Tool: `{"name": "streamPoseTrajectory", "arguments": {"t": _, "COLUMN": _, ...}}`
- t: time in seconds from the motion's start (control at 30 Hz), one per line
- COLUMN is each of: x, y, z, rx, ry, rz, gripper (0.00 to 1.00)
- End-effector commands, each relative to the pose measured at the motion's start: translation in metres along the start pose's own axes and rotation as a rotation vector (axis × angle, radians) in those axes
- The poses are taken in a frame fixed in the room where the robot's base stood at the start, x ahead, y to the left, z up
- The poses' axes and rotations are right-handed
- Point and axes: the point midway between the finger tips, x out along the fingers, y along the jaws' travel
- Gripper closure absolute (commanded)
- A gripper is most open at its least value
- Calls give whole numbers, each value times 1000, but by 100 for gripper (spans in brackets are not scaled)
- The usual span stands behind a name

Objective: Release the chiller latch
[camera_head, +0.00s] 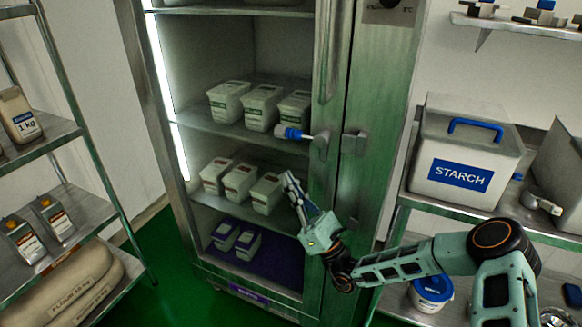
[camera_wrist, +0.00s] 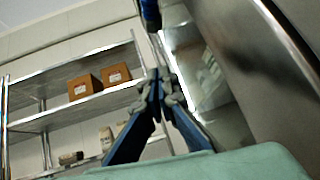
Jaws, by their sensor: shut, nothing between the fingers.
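The chiller (camera_head: 385,110) is a tall metal cabinet with lit shelves visible in its front. Its latch (camera_head: 292,133) has a blue grip pointing left and a thin metal rod running to a grey bracket (camera_head: 321,143) on the upright door edge. My gripper (camera_head: 290,180) is just below the latch, pointing up, with its fingers shut and empty. The closed fingertips (camera_wrist: 159,82) also show in the wrist view. There a blue part with a thin rod, apparently the latch (camera_wrist: 150,12), is just beyond the tips. I cannot tell whether they touch it.
White tubs (camera_head: 262,108) stand on the chiller shelves. A starch bin (camera_head: 465,155) sits on the right-hand rack, close to my arm. A rack with flour bags (camera_head: 75,285) stands at left. Green floor is clear between the left rack and the chiller.

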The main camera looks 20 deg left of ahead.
Motion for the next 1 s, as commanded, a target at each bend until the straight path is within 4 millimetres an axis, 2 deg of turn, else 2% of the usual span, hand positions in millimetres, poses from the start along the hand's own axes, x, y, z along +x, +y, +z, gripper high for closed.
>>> {"name": "streamPoseTrajectory", "arguments": {"t": 0.1, "x": -19, "y": 1, "z": -18, "rx": 2, "ry": 0, "rz": -2, "gripper": 100}}
{"name": "streamPoseTrajectory", "arguments": {"t": 0.33, "x": -40, "y": 3, "z": -37, "rx": 0, "ry": 0, "rz": -1, "gripper": 100}}
{"name": "streamPoseTrajectory", "arguments": {"t": 1.0, "x": -42, "y": 8, "z": -41, "rx": -9, "ry": 16, "rz": 23, "gripper": 100}}
